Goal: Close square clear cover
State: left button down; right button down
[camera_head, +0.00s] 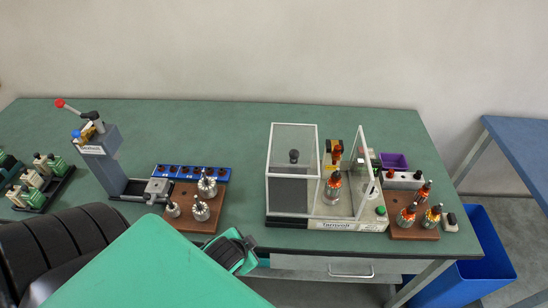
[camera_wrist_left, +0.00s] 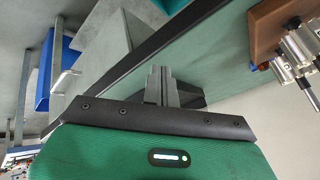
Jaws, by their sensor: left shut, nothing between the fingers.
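The square clear cover (camera_head: 292,152) is a clear-panelled, thin-framed enclosure on a white-based machine (camera_head: 345,226) right of the table's middle. One clear panel (camera_head: 362,170) stands tilted on its right side, apart from the left panels, leaving a gap between them. A copper-wound armature (camera_head: 333,188) and a dark-topped post show inside. My left gripper (camera_head: 250,243) is at the table's front edge, left of and in front of the machine, apart from the cover. In the left wrist view its fingers (camera_wrist_left: 160,84) are together and empty. My right gripper is not in view.
A brown board (camera_head: 207,225) with silver armatures lies left of my gripper, below a blue rack (camera_head: 192,173). A grey press (camera_head: 105,160) with a red-knobbed lever stands farther left. Another brown board (camera_head: 412,230) with wound armatures sits right of the machine. The table's back is clear.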

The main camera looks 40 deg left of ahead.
pick_arm(q)
jog(key=w+a+r+m+t+y, duration=0.2)
jog(key=w+a+r+m+t, duration=0.25)
jog(key=a, duration=0.25)
jog(key=n+h, duration=1.6)
jog(key=n, duration=1.9)
send_near(275, 163)
jog(key=s+a+r, duration=0.2)
jog(key=s+a, duration=0.1)
jog(key=p+x, duration=0.2)
jog(key=x, duration=0.2)
jog(key=p+x, duration=0.2)
jog(key=x, duration=0.2)
jog(key=r+p+x, duration=0.1)
jog(key=p+x, duration=0.2)
jog(key=x, duration=0.1)
jog(key=shift+w+d, duration=0.3)
jog(key=shift+d, duration=0.05)
jog(key=shift+w+d+f+p, duration=0.1)
jog(key=shift+w+d+p, duration=0.3)
jog(key=shift+w+d, duration=0.1)
